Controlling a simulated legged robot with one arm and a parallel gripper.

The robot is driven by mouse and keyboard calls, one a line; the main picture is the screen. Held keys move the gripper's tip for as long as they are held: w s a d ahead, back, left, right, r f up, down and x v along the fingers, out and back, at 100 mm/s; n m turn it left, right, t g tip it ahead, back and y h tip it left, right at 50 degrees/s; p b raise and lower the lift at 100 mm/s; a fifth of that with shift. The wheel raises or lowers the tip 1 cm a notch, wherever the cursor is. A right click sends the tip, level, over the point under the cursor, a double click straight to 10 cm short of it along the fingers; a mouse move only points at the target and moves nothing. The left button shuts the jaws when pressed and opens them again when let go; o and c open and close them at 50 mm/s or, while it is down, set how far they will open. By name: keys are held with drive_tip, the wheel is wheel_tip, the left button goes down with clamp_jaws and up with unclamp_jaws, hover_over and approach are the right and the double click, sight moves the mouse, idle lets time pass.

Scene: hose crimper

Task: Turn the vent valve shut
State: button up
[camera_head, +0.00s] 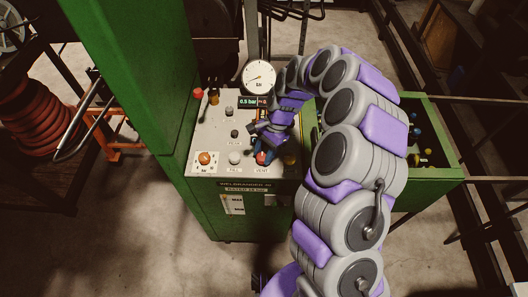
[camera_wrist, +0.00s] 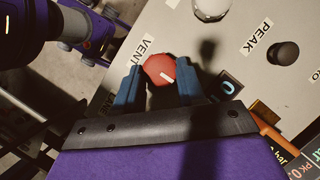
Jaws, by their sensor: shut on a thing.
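The vent valve is a red knob with a white line on its face, beside the printed word VENT. In the wrist view the vent valve knob (camera_wrist: 160,70) sits between the two blue fingers of my gripper (camera_wrist: 156,84), which is shut on it. The white line slants toward the lower right in that view. In the head view the vent valve knob (camera_head: 261,158) shows at the lower right of the pale control panel (camera_head: 210,130). My gripper (camera_head: 264,146) reaches down to it from above and partly hides it.
A dial gauge (camera_head: 259,77) stands behind the panel. A display (camera_head: 248,101) reads 0.5 bar. An orange knob (camera_head: 206,158), a white knob (camera_head: 235,157) and dark knobs share the panel. A green post (camera_head: 125,70) rises at left; a green open bin (camera_head: 435,172) is at right.

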drive_tip(key=shift+s, duration=0.1)
drive_tip(key=shift+c, duration=1.4)
drive_tip(key=shift+n, duration=0.3)
drive_tip(key=n+h+p, duration=0.1)
drive_tip(key=n, duration=0.1)
drive_tip(key=n+g+h+p, duration=0.1)
drive_tip(key=n, duration=0.1)
drive_tip(key=shift+a+f+n, duration=0.1)
drive_tip(key=shift+a+n, duration=0.1)
drive_tip(key=shift+n, duration=0.1)
drive_tip(key=n+h+p, duration=0.1)
drive_tip(key=n, duration=0.2)
drive_tip(key=shift+a+n+g, duration=0.15)
drive_tip(key=shift+n+g, duration=0.15)
drive_tip(key=shift+n, duration=0.1)
drive_tip(key=n+h+p, duration=0.1)
drive_tip(key=n+h, duration=0.1)
drive_tip(key=n, duration=0.2)
drive_tip(key=shift+a+p, duration=0.1)
drive_tip(key=shift+p, duration=0.25)
drive_tip(key=shift+a+n+t+h+p, duration=0.1)
drive_tip(key=shift+n+t+h+p, duration=0.3)
drive_tip(key=shift+n, duration=0.8)
drive_tip(key=shift+a+n+t+h+p, duration=0.1)
drive_tip(key=shift+n+t+h+p, duration=0.3)
drive_tip(key=shift+n, duration=0.8)
